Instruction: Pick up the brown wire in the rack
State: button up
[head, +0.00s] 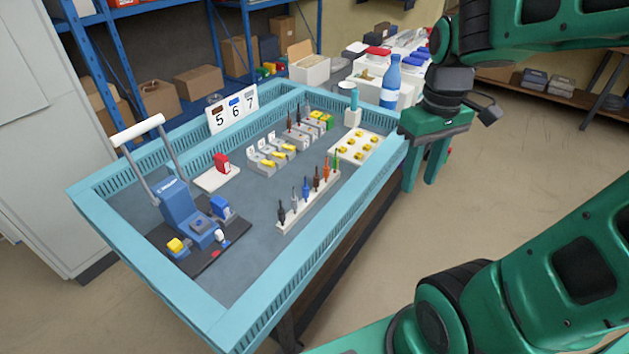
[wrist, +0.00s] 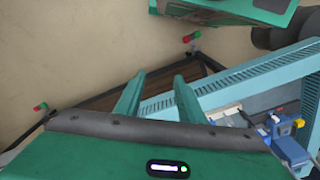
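The rack (head: 311,206) is a long pale strip on the grey table inside the blue-rimmed tray. It holds a row of upright wires: black, grey, blue, brown, orange and green. The brown wire (head: 316,179) stands between the blue wire (head: 305,188) and the orange wire (head: 326,168). My gripper (head: 421,186) is open and empty, pointing down just outside the tray's right rim, right of the rack and apart from it. Its two green fingers also show spread in the wrist view (wrist: 157,80). The brown wire cannot be made out in the wrist view.
The blue tray rim (head: 268,318) surrounds the work area. A blue press with a white handle (head: 180,208) stands at left. A white block with yellow pieces (head: 354,147), a blue bottle (head: 390,82) and socket boxes (head: 278,150) stand farther back. The table's middle is clear.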

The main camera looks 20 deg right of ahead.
jog(key=w+a+n, duration=0.5)
jog(key=w+n, duration=0.2)
jog(key=w, duration=0.2)
jog(key=n, duration=0.8)
send_near(316, 176)
notch_tip(316, 176, down, 5)
jog(key=shift+d+f, duration=0.1)
jog(key=shift+f, duration=0.1)
jog(key=shift+w+f, duration=0.2)
jog(key=shift+f, duration=2.85)
grip_shut()
